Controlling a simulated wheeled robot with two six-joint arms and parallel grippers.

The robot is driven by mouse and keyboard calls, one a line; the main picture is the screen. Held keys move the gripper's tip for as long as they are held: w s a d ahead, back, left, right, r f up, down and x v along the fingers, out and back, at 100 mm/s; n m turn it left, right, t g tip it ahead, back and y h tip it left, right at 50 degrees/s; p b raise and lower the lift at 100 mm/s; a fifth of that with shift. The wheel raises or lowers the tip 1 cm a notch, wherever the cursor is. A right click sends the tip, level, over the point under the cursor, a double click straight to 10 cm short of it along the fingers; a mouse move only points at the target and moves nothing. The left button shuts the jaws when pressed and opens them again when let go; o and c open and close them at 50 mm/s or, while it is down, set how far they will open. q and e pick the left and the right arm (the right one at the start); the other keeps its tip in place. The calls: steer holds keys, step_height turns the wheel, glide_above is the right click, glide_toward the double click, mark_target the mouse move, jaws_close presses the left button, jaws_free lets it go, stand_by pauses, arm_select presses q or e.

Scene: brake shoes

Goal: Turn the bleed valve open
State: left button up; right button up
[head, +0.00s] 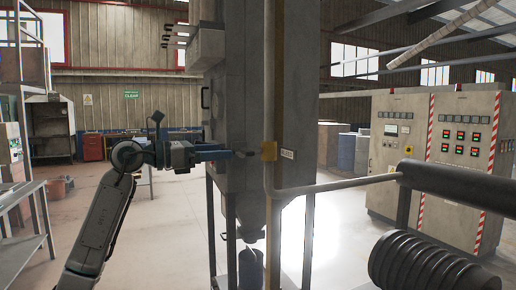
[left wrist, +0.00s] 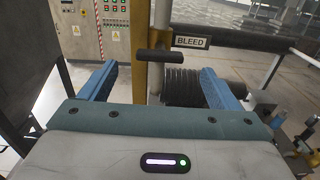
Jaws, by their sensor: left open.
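The bleed valve has a dark T-shaped handle (left wrist: 157,54), seen in the left wrist view in front of a yellow upright pipe (left wrist: 141,80). A BLEED label (left wrist: 192,42) sits beside it to the right. In the head view the handle (head: 246,154) points left from the yellow fitting (head: 268,151), with the small label (head: 287,154) on the other side. My left gripper (head: 231,154) is level with the handle, its blue fingers toward it. In the wrist view my left gripper (left wrist: 158,70) is open and empty, the handle centred between and just beyond its fingertips. My right gripper is not in view.
A tall grey machine (head: 240,90) on legs stands behind the pipe. A pale horizontal pipe (head: 335,185) runs right to a dark cylinder (head: 455,185) above a ribbed black roll (head: 430,265). Control cabinets (head: 440,150) stand at the right. Open floor lies left of the machine.

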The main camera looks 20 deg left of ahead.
mark_target(247, 150)
arm_select(q)
steer(key=p+x, duration=0.3)
steer(key=x, duration=0.5)
steer(key=shift+w+d+r+p, duration=0.1)
steer(key=shift+w+d+p, duration=0.1)
steer(key=shift+p, duration=0.1)
steer(key=shift+w+d, duration=0.4)
steer(key=shift+w, duration=0.05)
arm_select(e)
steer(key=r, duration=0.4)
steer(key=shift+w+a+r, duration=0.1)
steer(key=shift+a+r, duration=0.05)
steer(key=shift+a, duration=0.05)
arm_select(q)
steer(key=shift+c, duration=0.2)
steer(key=c, duration=0.9)
steer(key=shift+c, duration=0.2)
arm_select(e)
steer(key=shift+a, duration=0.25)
